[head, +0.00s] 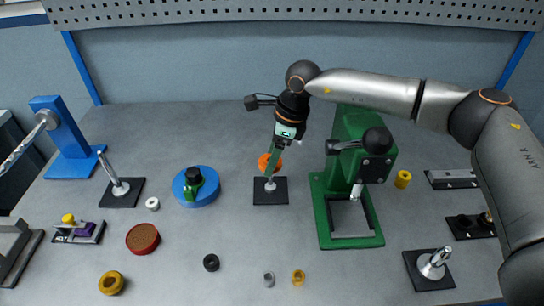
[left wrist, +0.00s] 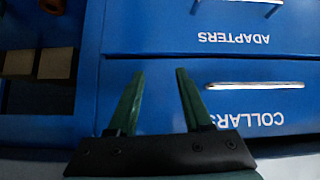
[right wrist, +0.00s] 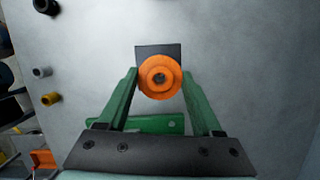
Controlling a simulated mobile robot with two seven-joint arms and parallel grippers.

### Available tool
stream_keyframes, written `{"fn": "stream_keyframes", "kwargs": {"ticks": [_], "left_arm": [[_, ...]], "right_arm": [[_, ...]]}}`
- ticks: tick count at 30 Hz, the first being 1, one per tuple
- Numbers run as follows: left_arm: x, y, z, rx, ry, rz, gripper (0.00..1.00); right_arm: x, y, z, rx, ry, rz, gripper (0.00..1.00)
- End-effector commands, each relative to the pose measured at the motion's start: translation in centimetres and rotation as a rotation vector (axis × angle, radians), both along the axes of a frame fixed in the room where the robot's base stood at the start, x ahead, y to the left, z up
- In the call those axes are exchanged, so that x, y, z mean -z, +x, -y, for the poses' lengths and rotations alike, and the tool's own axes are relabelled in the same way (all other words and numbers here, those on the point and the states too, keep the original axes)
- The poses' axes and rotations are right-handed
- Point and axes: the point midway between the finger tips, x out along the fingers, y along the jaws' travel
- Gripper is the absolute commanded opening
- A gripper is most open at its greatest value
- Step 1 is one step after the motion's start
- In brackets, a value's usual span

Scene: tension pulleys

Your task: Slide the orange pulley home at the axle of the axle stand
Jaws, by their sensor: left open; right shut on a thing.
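The orange pulley (head: 265,162) is between the fingers of my right gripper (head: 273,160), above the dark square base of the axle stand (head: 270,197). A short pale axle shows just below the pulley. In the right wrist view the pulley (right wrist: 150,86) faces the camera, with the right gripper's fingers (right wrist: 160,72) closed on its two sides and the dark base (right wrist: 148,51) behind it. A grey centre shows in its bore; how far the axle passes through is unclear. My left gripper (left wrist: 158,70) is open and empty, in front of blue drawers; it is not visible in the head view.
A green press (head: 328,225) stands close to the right of the stand. A blue disc (head: 205,197) lies to its left, and a red disc (head: 142,238) nearer the front left. Small rings and collars are scattered in front. Other dark-based posts stand left and front right.

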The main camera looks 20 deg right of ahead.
Motion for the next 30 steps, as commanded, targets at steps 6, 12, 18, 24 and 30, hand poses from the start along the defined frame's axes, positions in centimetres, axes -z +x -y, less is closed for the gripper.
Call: {"fn": "stream_keyframes", "kwargs": {"ticks": [6,12,18,24,30], "left_arm": [[0.0,0.0,0.0,0.0,0.0,0.0,0.5],[0.5,0.0,0.0,0.0,0.0,0.0,0.5],[1.1,0.0,0.0,0.0,0.0,0.0,0.5],[1.7,0.0,0.0,0.0,0.0,0.0,0.5],[2.3,0.0,0.0,0.0,0.0,0.0,0.5]], "right_arm": [[0.0,0.0,0.0,0.0,0.0,0.0,0.0],[0.6,0.0,0.0,0.0,0.0,0.0,0.0],[1.4,0.0,0.0,0.0,0.0,0.0,0.0],[2.1,0.0,0.0,0.0,-0.001,0.0,0.0],[2.8,0.0,0.0,0.0,0.0,0.0,0.0]]}}
